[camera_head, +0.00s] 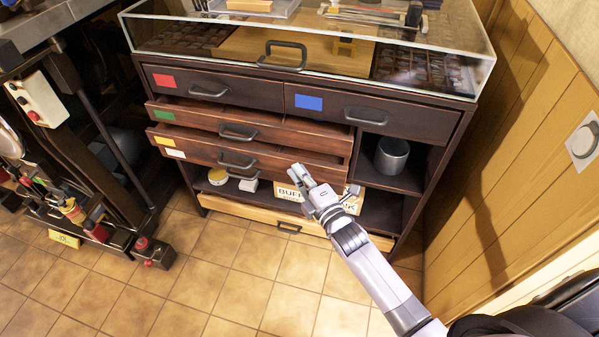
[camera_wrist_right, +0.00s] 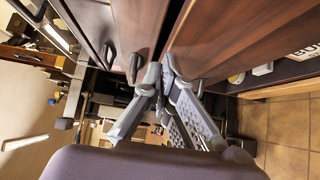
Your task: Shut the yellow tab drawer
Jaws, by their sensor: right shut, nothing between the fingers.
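The yellow tab (camera_head: 163,142) marks a reddish-brown drawer front (camera_head: 200,148) on the left side of the dark cabinet. This front stands out from the cabinet, with a dark gap above it. A drawer with a white tab (camera_head: 175,154) is just below, and one with a green tab (camera_head: 167,115) above also stands out. My right gripper (camera_head: 299,174) is shut and empty, close to the right part of the lower drawer fronts. In the right wrist view its fingertips (camera_wrist_right: 166,72) are close to the wood fronts; I cannot tell whether they touch. My left gripper is not in view.
Red (camera_head: 165,80) and blue (camera_head: 308,102) tab drawers sit flush above. A grey pot (camera_head: 391,155) stands in the open shelf at right. A glass case tops the cabinet. A wood-panelled wall is at right, and machinery at left. The tiled floor (camera_head: 220,270) in front is clear.

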